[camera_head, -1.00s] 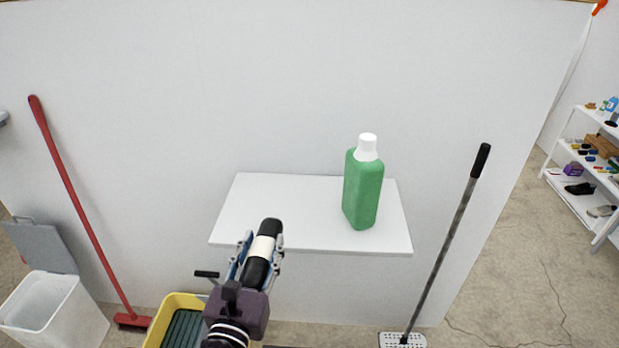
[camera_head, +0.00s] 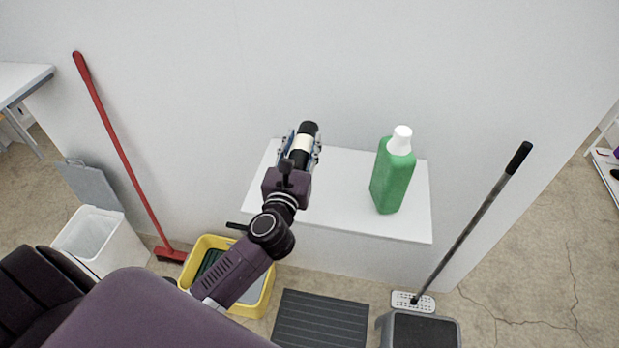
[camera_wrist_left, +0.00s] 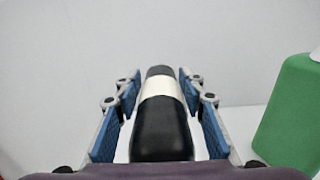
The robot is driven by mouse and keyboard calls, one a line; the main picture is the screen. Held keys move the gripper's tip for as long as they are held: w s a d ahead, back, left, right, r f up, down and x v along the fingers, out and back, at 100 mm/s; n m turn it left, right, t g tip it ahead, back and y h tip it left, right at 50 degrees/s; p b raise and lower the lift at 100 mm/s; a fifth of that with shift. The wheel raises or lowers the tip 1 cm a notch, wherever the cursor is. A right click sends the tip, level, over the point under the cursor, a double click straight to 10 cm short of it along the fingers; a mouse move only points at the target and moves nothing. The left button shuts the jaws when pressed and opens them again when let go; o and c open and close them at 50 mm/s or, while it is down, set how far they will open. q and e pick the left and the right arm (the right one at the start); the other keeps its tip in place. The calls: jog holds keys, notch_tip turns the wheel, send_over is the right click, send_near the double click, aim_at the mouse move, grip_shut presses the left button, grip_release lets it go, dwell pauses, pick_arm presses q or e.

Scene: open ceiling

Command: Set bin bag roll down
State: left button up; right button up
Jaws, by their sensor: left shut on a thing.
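The bin bag roll (camera_head: 303,146) is a black cylinder with a white band around its middle. My left gripper (camera_head: 302,150) is shut on it, over the left part of the white shelf (camera_head: 338,205). In the left wrist view the roll (camera_wrist_left: 160,88) lies lengthwise between the blue finger pads of my left gripper (camera_wrist_left: 160,115), its far end pointing away. I cannot tell whether the roll touches the shelf; the gripper and arm hide its near end in the head view. My right gripper is not in view.
A green bottle with a white cap (camera_head: 392,178) stands on the shelf's right part, also in the left wrist view (camera_wrist_left: 290,120). A red broom (camera_head: 120,150), white bin (camera_head: 98,238), yellow bucket (camera_head: 258,300) and long-handled mop (camera_head: 470,225) stand around. The shelf's middle is clear.

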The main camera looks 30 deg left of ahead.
pick_arm(q)
notch_tip(320, 180, down, 8)
jog(key=shift+w+f+b, duration=0.1)
jog(key=shift+f+b, duration=0.05)
jog(key=shift+b, duration=0.9)
jog(key=shift+f+b, duration=0.65)
jog(key=shift+f, duration=1.5)
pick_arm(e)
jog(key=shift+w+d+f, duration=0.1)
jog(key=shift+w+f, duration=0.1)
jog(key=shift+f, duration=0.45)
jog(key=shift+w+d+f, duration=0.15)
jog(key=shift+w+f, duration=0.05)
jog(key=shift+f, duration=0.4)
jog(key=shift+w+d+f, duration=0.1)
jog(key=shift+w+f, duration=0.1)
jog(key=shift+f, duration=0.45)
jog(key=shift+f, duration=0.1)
pick_arm(q)
jog(key=shift+f, duration=0.2)
jog(key=o, duration=1.4)
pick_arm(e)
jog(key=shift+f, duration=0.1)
pick_arm(q)
jog(key=shift+r, duration=0.15)
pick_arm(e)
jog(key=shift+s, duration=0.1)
